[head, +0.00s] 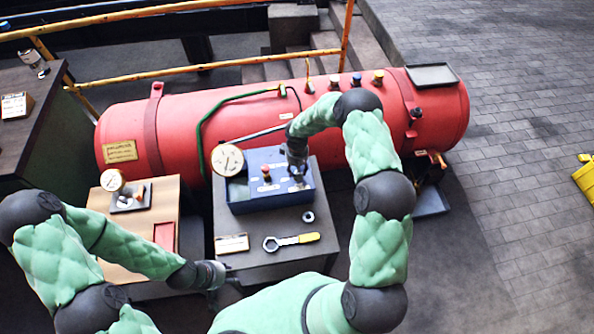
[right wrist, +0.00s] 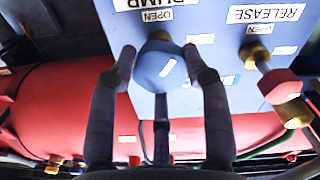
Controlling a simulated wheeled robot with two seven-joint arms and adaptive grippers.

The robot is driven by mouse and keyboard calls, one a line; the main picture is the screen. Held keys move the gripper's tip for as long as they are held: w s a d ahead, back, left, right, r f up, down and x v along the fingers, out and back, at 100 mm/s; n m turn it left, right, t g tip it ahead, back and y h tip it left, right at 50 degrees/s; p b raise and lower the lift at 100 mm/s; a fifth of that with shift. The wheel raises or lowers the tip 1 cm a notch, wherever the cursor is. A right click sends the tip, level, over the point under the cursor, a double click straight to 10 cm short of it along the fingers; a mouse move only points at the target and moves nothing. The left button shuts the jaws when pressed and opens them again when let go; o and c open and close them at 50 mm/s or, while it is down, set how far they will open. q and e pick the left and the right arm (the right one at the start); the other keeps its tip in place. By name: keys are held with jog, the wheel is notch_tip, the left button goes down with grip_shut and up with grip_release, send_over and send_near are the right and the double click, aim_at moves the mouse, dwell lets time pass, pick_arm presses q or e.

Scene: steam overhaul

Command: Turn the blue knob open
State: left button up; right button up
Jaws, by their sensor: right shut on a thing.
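My right gripper (head: 297,172) reaches the right part of the box from above. In the right wrist view its fingers (right wrist: 160,75) are closed on both sides of the blue knob. The gripper hides the knob in the head view. My left gripper (head: 228,292) is low at the table's front, partly hidden, so its opening does not show.
A red knob (right wrist: 280,88) with a RELEASE label is beside the blue one. A gauge (head: 228,160) stands left of the box. A yellow-handled wrench (head: 291,241) and a ring (head: 308,216) lie in front. The red tank (head: 180,120) is behind.

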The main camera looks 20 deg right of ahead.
jog(key=n+b, duration=0.1)
jog(key=n, duration=0.2)
jog(key=shift+w+n, duration=0.1)
jog(key=shift+n, duration=2)
jog(key=o, duration=1.1)
jog(key=shift+o, duration=0.2)
jog(key=shift+r, duration=0.1)
notch_tip(320, 180, up, 12)
